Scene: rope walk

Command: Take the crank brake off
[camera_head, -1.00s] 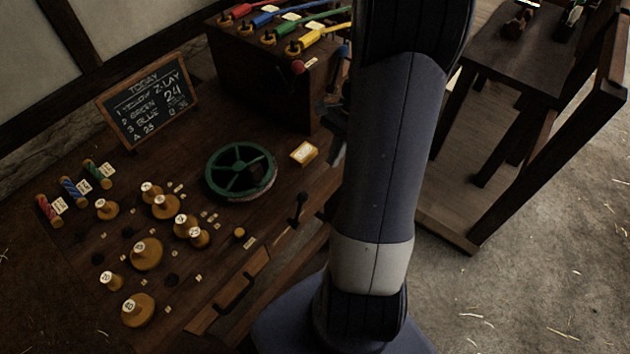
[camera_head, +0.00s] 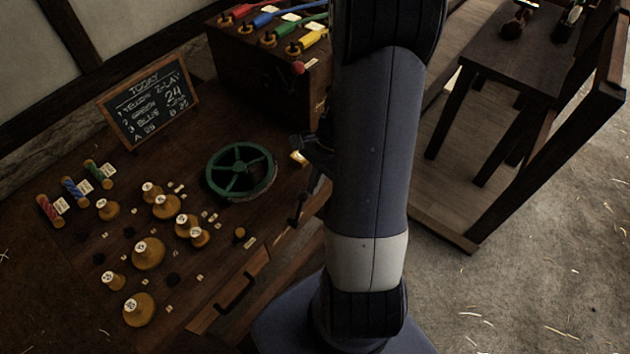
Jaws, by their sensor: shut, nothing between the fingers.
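A lever with a red knob (camera_head: 298,67) stands out from the front of the dark wooden box (camera_head: 262,85). A small black lever (camera_head: 298,206) stands near the bench's right edge. I cannot tell for sure which of them is the crank brake. My gripper (camera_head: 297,145) is shut and empty, beside my arm, above the bench. It is below the red knob and above the black lever in the picture, apart from the red knob. My arm hides the box's right end.
A green spoked wheel (camera_head: 240,172) lies left of my gripper. Numbered wooden pegs (camera_head: 148,254), coloured spools (camera_head: 72,188) and a chalkboard (camera_head: 148,102) fill the bench's left. A drawer with a black handle (camera_head: 235,293) is at its front. A dark wooden stand (camera_head: 515,60) is on the right.

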